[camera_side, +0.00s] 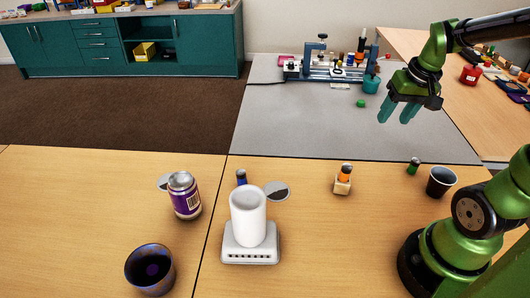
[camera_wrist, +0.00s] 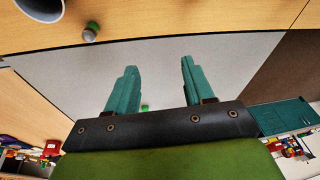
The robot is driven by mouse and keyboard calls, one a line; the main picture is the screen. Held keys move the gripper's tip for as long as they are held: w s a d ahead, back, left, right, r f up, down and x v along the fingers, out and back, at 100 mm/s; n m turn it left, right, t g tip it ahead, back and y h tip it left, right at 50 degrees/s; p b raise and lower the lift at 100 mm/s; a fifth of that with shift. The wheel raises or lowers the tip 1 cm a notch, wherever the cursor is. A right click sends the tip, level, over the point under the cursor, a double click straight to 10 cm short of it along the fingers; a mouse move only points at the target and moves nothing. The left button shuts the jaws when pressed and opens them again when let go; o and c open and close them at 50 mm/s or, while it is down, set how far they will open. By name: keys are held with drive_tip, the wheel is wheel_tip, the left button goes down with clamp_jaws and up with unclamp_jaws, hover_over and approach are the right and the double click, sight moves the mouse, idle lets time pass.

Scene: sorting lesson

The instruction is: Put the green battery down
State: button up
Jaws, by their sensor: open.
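The green battery (camera_side: 413,166) stands upright on the wooden table, just left of a dark cup (camera_side: 441,184). In the wrist view the battery (camera_wrist: 90,32) is near the top left, beside the cup (camera_wrist: 42,10). My gripper (camera_side: 396,117) is open and empty above the grey mat, behind the battery and apart from it. Its two teal fingers (camera_wrist: 158,66) are spread wide in the wrist view, with nothing between the tips. A small green item (camera_side: 361,103) lies on the mat to the left of my gripper.
An orange-topped item in a wooden block (camera_side: 343,179) stands left of the battery. A white cylinder on a grey base (camera_side: 248,218), a purple can (camera_side: 184,195) and a dark bowl (camera_side: 150,269) stand further left. The grey mat (camera_side: 300,125) is mostly clear.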

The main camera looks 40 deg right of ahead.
drive_tip(key=a+r+n+t+y, duration=0.1)
drive_tip(key=a+r+t, duration=0.1)
drive_tip(key=a, duration=0.6)
drive_tip(key=s+a+r+n+t+y, duration=0.1)
drive_tip(key=a+r, duration=0.3)
drive_tip(key=a, duration=0.5)
drive_tip(key=shift+s+a+n+t+y, duration=0.2)
drive_tip(key=shift+s+n+t+y, duration=0.1)
drive_tip(key=shift+n+t, duration=0.3)
